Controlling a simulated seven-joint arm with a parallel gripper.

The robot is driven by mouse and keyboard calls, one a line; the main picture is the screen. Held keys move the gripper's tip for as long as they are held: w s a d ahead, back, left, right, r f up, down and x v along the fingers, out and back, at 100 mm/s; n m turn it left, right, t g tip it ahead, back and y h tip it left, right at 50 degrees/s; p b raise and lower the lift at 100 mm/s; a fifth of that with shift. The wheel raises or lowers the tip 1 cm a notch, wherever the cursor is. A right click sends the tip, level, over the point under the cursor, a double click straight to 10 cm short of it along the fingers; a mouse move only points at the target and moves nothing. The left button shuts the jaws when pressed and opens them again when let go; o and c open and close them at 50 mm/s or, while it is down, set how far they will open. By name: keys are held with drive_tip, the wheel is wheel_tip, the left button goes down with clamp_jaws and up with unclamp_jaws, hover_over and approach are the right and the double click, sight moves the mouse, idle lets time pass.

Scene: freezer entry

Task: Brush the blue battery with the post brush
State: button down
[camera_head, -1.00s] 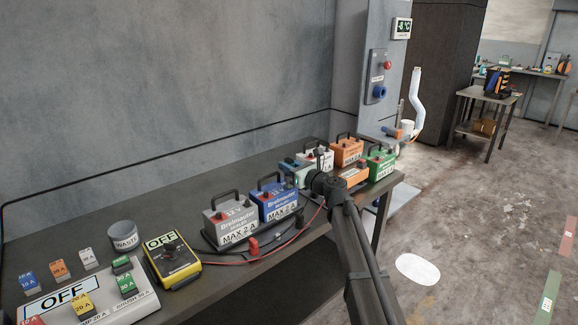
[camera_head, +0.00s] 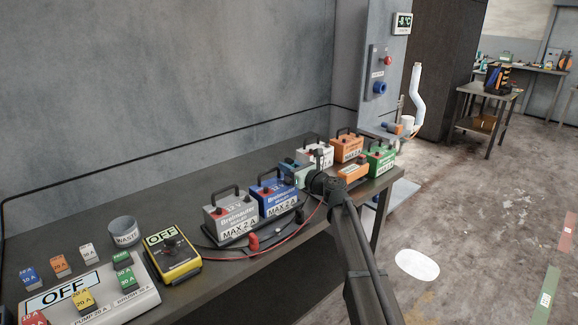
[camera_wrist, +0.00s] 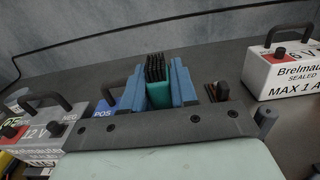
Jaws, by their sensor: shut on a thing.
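The blue battery (camera_head: 279,197), with a dark handle and a MAX 2 A label, stands on the bench between a grey battery (camera_head: 231,218) and my gripper. My gripper (camera_wrist: 157,82) is shut on the post brush (camera_wrist: 158,93), a teal body with black bristles pointing away from the wrist. In the head view, my gripper (camera_head: 296,170) is just behind and right of the blue battery, partly covered by my own wrist. In the wrist view, only a small part of the blue battery (camera_wrist: 103,109) with a POS mark shows left of the jaws. I cannot tell whether the bristles touch it.
A white battery (camera_head: 316,153), orange batteries (camera_head: 347,148) and a green battery (camera_head: 380,160) stand to the right. A yellow meter (camera_head: 173,258), waste cup (camera_head: 124,231) and fuse panel (camera_head: 95,292) stand left. Red and black cables (camera_head: 275,242) lie in front.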

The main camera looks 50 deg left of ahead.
drive_tip(key=shift+f, duration=0.15)
drive_tip(key=c, duration=0.8)
unclamp_jaws()
drive_tip(key=d, duration=1.3)
drive_tip(key=shift+d, duration=0.4)
